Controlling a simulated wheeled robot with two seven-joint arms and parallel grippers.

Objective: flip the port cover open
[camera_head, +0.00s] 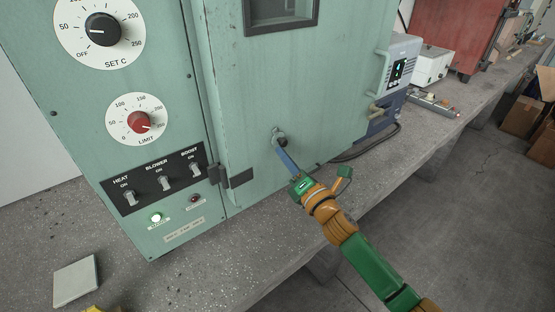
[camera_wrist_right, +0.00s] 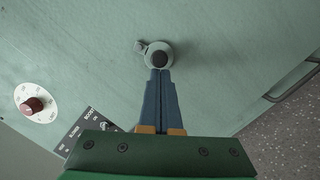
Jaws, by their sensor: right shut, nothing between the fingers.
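The port (camera_head: 279,136) is a small round grey fitting with a dark centre, low on the pale green oven door. In the right wrist view the port (camera_wrist_right: 158,50) shows as a grey ring around a dark round centre, with a small grey tab (camera_wrist_right: 140,46) at its upper left. I cannot tell whether the dark centre is an open hole or part of the cover. My right gripper (camera_head: 279,150) is shut and empty, its blue fingers pointing at the port. In the wrist view its fingertips (camera_wrist_right: 160,72) overlap the port's lower edge; contact is unclear. My left gripper is not in view.
The control panel (camera_head: 128,173) with dials and switches is left of the door. A grey-blue device (camera_head: 399,75) stands right of the oven. The bench front (camera_head: 262,262) is mostly clear.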

